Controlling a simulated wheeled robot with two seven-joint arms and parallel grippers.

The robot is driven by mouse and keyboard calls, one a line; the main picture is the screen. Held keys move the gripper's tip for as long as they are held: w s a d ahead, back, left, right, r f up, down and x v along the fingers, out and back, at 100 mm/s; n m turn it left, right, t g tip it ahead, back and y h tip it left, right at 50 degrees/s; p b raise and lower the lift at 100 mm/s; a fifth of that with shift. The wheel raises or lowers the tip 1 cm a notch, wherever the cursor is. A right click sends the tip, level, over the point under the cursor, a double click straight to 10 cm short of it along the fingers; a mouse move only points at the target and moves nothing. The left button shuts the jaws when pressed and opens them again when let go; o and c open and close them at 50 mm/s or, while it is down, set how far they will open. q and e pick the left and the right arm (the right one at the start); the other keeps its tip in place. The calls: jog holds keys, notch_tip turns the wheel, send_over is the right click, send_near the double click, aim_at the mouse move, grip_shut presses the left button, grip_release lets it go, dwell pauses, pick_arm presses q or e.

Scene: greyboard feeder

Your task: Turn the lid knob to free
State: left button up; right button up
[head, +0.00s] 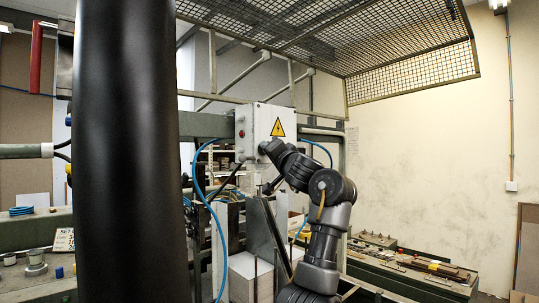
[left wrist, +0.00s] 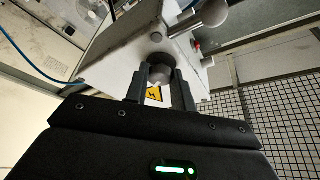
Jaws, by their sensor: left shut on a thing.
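A white box (head: 262,117) with a yellow warning triangle (head: 277,127) hangs on the machine frame. The box also shows, tilted, in the left wrist view (left wrist: 120,45). There a dark round knob (left wrist: 158,57) stands out from its face, between the fingertips of my left gripper (left wrist: 160,76). The gripper is shut on this knob, and the fingers partly cover it. In the head view my left gripper (head: 265,147) is at the lower front of the box, and the knob is hidden by it. My right gripper is not in view.
A grey ball-ended handle (left wrist: 214,13) sticks out close to the fingers. Blue hoses (head: 197,165) hang beside the box. A wire-mesh guard (head: 400,75) is overhead. A low bench with loose parts (head: 430,268) stands at the right.

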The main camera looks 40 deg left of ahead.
pick_arm(q)
jog(key=m+h, duration=0.1)
jog(key=m, duration=0.2)
jog(key=m+t+h, duration=0.1)
jog(key=m, duration=0.2)
jog(key=shift+s+r, duration=0.1)
jog(key=shift+m, duration=0.4)
jog(key=o, duration=1)
jog(key=b+v, duration=0.6)
jog(key=v, duration=0.4)
jog(key=shift+s+d+r+b, duration=0.15)
jog(key=shift+d+b, duration=0.15)
jog(key=shift+d, duration=0.1)
jog(key=shift+a, duration=0.1)
